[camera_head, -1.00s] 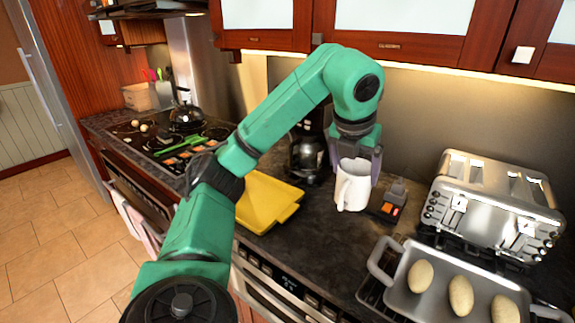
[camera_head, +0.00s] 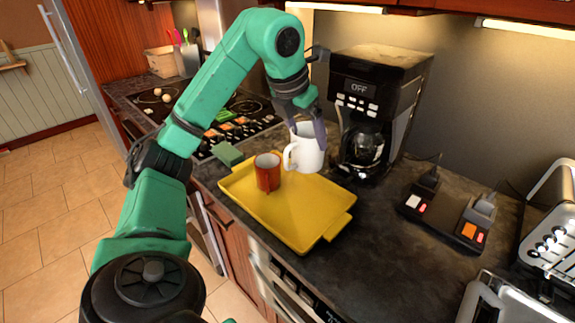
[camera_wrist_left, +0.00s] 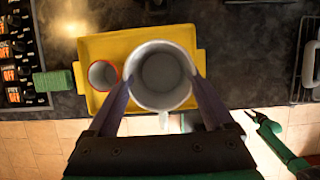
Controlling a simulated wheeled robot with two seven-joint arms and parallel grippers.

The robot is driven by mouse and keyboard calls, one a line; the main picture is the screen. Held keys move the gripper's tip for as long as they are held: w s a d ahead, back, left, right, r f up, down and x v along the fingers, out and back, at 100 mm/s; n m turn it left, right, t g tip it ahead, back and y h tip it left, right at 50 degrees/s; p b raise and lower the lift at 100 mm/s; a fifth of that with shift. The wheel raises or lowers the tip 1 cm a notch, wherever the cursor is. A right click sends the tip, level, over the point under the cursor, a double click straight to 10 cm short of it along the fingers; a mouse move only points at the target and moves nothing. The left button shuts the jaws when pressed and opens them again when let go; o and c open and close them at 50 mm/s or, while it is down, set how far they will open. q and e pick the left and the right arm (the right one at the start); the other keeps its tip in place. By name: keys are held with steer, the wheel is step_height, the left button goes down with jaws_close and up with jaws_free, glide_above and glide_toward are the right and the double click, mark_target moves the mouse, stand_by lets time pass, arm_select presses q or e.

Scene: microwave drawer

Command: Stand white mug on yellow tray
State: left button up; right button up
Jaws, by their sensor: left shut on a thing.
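The white mug (camera_head: 306,150) is upright in my left gripper (camera_head: 308,128), which is shut on it. The mug is over the back part of the yellow tray (camera_head: 292,217); whether its base touches the tray I cannot tell. In the left wrist view the mug (camera_wrist_left: 160,76) sits between the two fingers (camera_wrist_left: 160,95), seen from above and empty, with the tray (camera_wrist_left: 186,36) beneath. A red mug (camera_head: 267,172) stands on the tray left of the white mug; it also shows in the wrist view (camera_wrist_left: 102,75).
A coffee maker (camera_head: 376,110) stands just right of the white mug. A green block (camera_head: 227,153) lies at the tray's left corner, near the stove. The tray's front half is clear.

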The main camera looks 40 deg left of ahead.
mark_target(305, 160)
arm_select(q)
step_height(305, 160, down, 7)
steer(key=shift+r+b, duration=0.1)
steer(key=shift+b, duration=0.9)
step_height(305, 160, down, 9)
steer(key=b, duration=0.3)
steer(key=shift+a+r, duration=0.1)
steer(key=shift+r, duration=0.1)
steer(key=shift+w, duration=0.1)
arm_select(e)
steer(key=f, duration=0.4)
steer(key=a+f, duration=0.1)
steer(key=f, duration=0.1)
steer(key=shift+w, duration=0.2)
arm_select(q)
steer(key=shift+a, duration=0.1)
arm_select(e)
steer(key=shift+d, duration=0.1)
arm_select(q)
steer(key=shift+f, duration=0.2)
steer(key=o, duration=1.5)
steer(key=shift+r, duration=0.1)
arm_select(e)
steer(key=shift+s+d, duration=0.1)
steer(key=shift+d, duration=0.2)
